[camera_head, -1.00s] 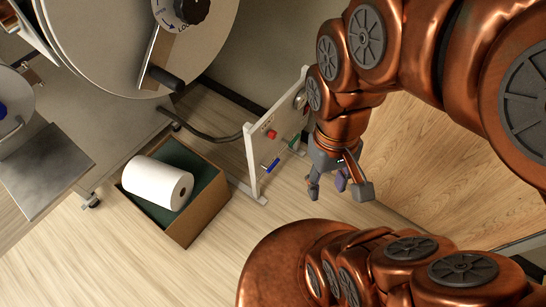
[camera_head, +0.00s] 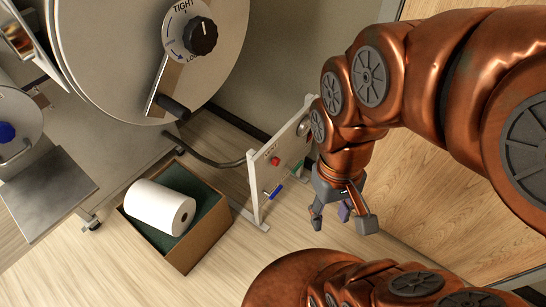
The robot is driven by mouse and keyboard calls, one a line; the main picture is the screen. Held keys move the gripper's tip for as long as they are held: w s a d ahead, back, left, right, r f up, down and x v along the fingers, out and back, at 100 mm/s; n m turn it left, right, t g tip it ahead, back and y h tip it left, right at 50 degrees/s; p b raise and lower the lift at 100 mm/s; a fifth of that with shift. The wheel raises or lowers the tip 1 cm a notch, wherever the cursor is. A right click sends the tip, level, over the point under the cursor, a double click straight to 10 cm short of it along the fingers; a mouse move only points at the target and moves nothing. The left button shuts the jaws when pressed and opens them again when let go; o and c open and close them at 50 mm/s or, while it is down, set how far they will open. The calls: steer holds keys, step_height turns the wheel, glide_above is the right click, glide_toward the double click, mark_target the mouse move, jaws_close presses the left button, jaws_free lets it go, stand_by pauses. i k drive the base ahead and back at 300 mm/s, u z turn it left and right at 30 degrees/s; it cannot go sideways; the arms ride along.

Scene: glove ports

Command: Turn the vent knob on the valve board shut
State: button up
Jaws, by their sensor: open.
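The valve board (camera_head: 258,176) is a pale upright panel on a low stand on the floor, seen at a steep angle. It carries a red knob (camera_head: 275,161), a blue-tipped handle (camera_head: 272,192), a green handle (camera_head: 298,166) and a round gauge-like part (camera_head: 303,128). I cannot read its labels, so I cannot tell which of these is the vent knob. My gripper (camera_head: 342,220) is open and empty. It points down, to the right of the board and apart from it. My arm hides part of the board's right end.
A cardboard box (camera_head: 190,253) holding a white roll (camera_head: 160,206) stands left of the board. A dark hose (camera_head: 215,162) runs to the board. A big round door (camera_head: 110,55) with a black knob (camera_head: 200,36) fills the upper left. Bare floor lies in front of the board.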

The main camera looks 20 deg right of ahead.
mark_target(275, 162)
steer(key=k, duration=1.05)
steer(key=u, duration=0.8)
steer(key=i, duration=1.25)
steer(key=z, duration=0.65)
